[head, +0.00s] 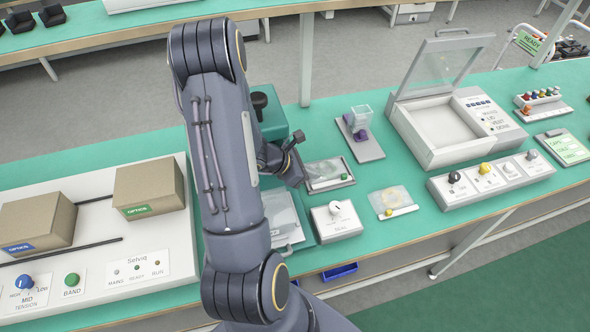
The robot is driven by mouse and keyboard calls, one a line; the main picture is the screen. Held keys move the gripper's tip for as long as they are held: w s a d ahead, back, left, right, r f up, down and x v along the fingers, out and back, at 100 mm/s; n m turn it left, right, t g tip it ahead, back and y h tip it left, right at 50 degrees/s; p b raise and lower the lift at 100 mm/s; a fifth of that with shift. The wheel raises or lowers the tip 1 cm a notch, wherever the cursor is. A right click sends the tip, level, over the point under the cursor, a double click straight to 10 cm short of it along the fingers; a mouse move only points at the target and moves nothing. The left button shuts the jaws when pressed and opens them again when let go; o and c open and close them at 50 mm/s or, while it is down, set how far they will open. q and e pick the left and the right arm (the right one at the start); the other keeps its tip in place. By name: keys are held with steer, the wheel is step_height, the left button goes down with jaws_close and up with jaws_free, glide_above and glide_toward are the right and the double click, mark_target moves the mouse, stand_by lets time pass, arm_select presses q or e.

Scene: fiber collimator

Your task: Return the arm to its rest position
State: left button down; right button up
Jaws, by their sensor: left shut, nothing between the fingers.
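My left arm rises from the bottom of the head view and bends over the green bench (380,230). My left gripper (294,158) is partly hidden behind the forearm. It is shut and empty, above the bench beside a small clear-topped tray (328,174). My right gripper is not in the view.
A white box with a raised clear lid (432,130) stands at the right, with a knob panel (492,178) in front. A white dial box (336,221) sits close to the arm. Two cardboard boxes (150,190) lie on the left panel. A small stand (360,140) is behind.

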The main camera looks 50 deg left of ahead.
arm_select(q)
steer(key=v, duration=0.5)
steer(key=shift+r, duration=0.2)
steer(key=shift+s, duration=0.1)
